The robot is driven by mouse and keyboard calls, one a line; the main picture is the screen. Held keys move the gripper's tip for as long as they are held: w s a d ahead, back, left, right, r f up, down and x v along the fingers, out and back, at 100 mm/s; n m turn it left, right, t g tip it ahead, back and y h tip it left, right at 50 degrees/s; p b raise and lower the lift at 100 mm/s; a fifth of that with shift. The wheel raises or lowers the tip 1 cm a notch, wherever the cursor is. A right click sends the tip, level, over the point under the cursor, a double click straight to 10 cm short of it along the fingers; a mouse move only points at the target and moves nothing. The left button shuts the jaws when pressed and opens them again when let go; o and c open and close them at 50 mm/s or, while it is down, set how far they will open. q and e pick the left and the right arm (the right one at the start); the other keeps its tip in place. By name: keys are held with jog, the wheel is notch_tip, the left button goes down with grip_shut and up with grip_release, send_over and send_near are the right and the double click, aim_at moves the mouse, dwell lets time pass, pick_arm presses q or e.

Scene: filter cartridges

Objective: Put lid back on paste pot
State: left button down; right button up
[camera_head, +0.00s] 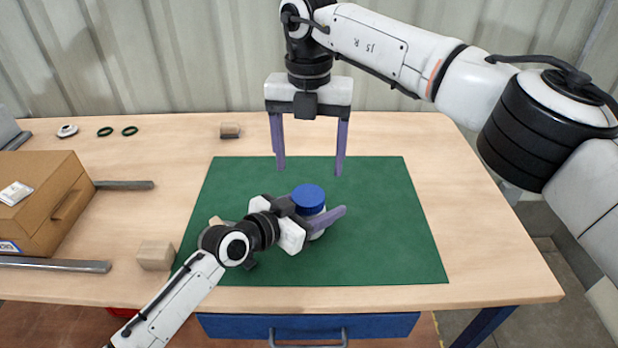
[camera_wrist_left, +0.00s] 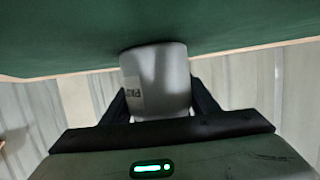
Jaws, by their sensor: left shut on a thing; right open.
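The paste pot (camera_head: 318,227) is a white jar standing upright on the green mat, and its pale side with a printed label shows in the left wrist view (camera_wrist_left: 155,80). The blue lid (camera_head: 308,196) sits on top of the pot and looks level; whether it is tight I cannot tell. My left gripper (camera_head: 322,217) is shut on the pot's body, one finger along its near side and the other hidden. My right gripper (camera_head: 309,171) is open and empty, pointing down just beyond the pot and lid.
The green mat (camera_head: 390,240) is clear to the right. A cardboard box (camera_head: 40,200) and metal bars (camera_head: 125,185) lie at the left. A wooden block (camera_head: 155,255) is near the mat's left edge; another small block (camera_head: 230,130) and green rings (camera_head: 130,131) lie at the back.

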aim_at(308, 213)
pick_arm(q)
jog(key=shift+a, duration=0.1)
pick_arm(e)
jog(key=shift+r, duration=2.25)
pick_arm(q)
jog(key=c, duration=0.6)
grip_release()
jog(key=v, duration=1)
jog(key=shift+s+r, duration=0.1)
jog(key=shift+r, duration=0.05)
pick_arm(e)
jog(key=shift+r, duration=0.15)
